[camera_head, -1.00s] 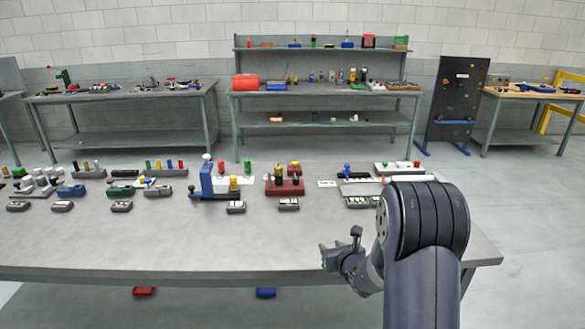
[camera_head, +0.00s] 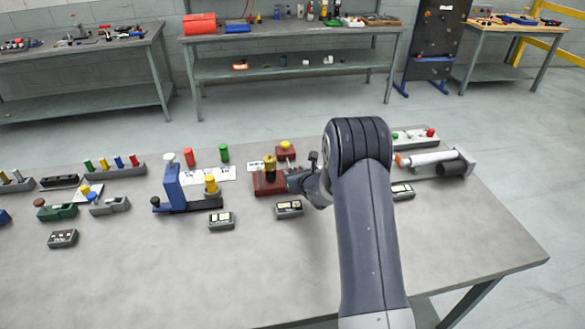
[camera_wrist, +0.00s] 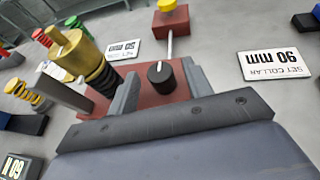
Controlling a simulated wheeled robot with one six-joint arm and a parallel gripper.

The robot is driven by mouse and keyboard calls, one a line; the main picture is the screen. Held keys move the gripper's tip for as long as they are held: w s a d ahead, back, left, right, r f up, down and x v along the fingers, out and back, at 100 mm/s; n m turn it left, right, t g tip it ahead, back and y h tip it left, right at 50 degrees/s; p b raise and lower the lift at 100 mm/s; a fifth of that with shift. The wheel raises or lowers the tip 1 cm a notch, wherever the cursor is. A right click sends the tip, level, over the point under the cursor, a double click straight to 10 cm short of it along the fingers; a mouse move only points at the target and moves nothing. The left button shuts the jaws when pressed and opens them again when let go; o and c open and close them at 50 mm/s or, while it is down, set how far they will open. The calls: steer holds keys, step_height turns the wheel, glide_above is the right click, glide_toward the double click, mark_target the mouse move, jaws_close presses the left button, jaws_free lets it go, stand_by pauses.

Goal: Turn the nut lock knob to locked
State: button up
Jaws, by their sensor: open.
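The nut lock knob appears to be the small black knob (camera_wrist: 160,73) with a white mark on top, on a dark red base (camera_wrist: 178,92) in the wrist view. A brass-coloured threaded piece with a black lower part (camera_wrist: 78,52) stands on the same base, left of the knob. My gripper (camera_wrist: 162,86) is open, with one finger on each side of the knob; I cannot tell whether either touches it. In the head view my gripper (camera_head: 296,180) is at the right side of the red base (camera_head: 268,188), and the knob is hidden.
A red block with a yellow cap (camera_wrist: 170,20) stands beyond the knob, with a pale rod between them. A label card (camera_wrist: 280,64) lies to the right. A blue-and-grey fixture (camera_head: 173,186) stands left. The table's front is clear.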

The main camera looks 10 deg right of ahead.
steer(key=shift+x, duration=1.05)
steer(key=c, duration=1)
